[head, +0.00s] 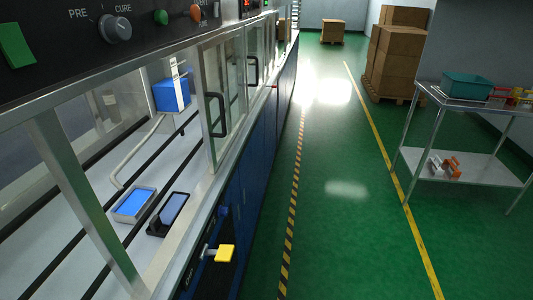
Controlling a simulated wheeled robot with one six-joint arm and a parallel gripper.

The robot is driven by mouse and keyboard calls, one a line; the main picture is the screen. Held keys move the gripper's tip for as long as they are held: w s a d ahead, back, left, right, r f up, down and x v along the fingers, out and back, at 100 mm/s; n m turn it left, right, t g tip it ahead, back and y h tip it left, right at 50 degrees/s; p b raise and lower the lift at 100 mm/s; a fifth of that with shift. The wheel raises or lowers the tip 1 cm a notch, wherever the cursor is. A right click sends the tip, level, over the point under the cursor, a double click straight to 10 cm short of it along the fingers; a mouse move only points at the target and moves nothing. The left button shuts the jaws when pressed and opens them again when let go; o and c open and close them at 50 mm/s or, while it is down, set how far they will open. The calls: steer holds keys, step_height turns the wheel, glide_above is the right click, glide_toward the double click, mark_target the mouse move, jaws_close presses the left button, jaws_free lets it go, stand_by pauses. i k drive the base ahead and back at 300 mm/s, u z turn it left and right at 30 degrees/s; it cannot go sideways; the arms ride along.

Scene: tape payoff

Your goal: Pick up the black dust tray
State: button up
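A small black tray (157,229), which looks like the dust tray, lies on the white deck inside the machine, near its front edge. A grey-blue flat surface fills most of its upper face; I cannot tell if that is a separate piece or a reflection. A metal-rimmed tray with a bright blue inside (134,203) lies just left of it, with a narrow gap between them. My gripper is not in view.
Machine frame posts (85,200) and a clear door with a black handle (215,115) border the opening. A yellow block (225,254) sticks out from the blue front. A steel cart (480,168) stands right; stacked boxes (396,60) stand behind. The green floor (345,225) between is clear.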

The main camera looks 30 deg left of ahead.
mark_target(168, 208)
steer(key=i, duration=0.45)
steer(key=u, duration=3.35)
steer(key=k, duration=0.75)
steer(key=z, duration=0.75)
steer(key=i, duration=0.5)
steer(key=z, duration=0.05)
